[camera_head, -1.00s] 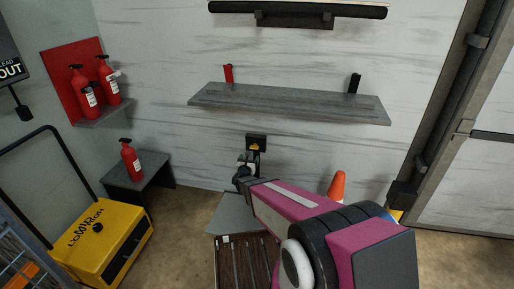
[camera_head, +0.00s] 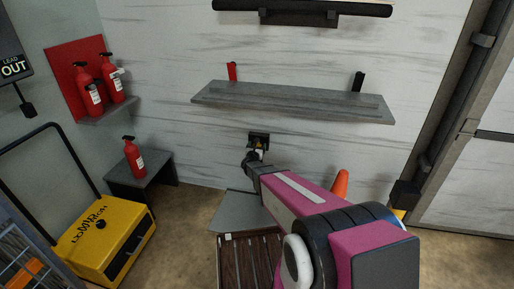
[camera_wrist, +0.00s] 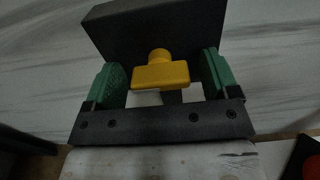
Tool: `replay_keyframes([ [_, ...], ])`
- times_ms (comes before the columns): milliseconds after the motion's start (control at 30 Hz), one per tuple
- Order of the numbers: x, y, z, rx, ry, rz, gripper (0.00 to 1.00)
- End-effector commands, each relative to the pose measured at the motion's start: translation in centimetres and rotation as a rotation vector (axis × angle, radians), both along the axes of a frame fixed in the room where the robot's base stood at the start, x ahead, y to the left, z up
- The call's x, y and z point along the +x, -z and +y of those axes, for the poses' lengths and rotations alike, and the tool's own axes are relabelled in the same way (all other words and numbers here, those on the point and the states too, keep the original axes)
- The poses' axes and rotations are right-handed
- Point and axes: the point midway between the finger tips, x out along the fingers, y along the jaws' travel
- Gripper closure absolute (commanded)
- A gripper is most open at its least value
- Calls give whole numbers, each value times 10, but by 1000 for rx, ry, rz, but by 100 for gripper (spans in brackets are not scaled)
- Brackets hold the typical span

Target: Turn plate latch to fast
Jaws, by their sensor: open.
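The plate latch is a yellow knob (camera_wrist: 160,72) on a dark block (camera_wrist: 150,30) fixed to the pale wall. In the wrist view the knob's wide bar lies about level. My gripper (camera_wrist: 162,78) is open, with its green-padded fingers on the left and right of the knob. Gaps show between the knob and both pads. In the head view the dark block (camera_head: 258,138) is on the wall below the shelf, and my gripper (camera_head: 257,156) is in front of it. My gripper hides most of the knob there.
A grey shelf (camera_head: 290,101) is above the latch. A slatted brown rack (camera_head: 235,262) and a grey sloped panel (camera_head: 240,212) are below. An orange cone (camera_head: 340,184) stands at the right. A yellow cart (camera_head: 105,240) and red extinguishers (camera_head: 134,158) are at the left.

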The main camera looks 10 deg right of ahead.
Motion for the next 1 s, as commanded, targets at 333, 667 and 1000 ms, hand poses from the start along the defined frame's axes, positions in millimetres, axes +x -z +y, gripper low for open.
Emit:
replay_keyframes([
  [333,1,0,0,0,0,0,55],
  [667,0,0,0,-13,0,5,68],
  [1000,1,0,0,-170,0,70,68],
])
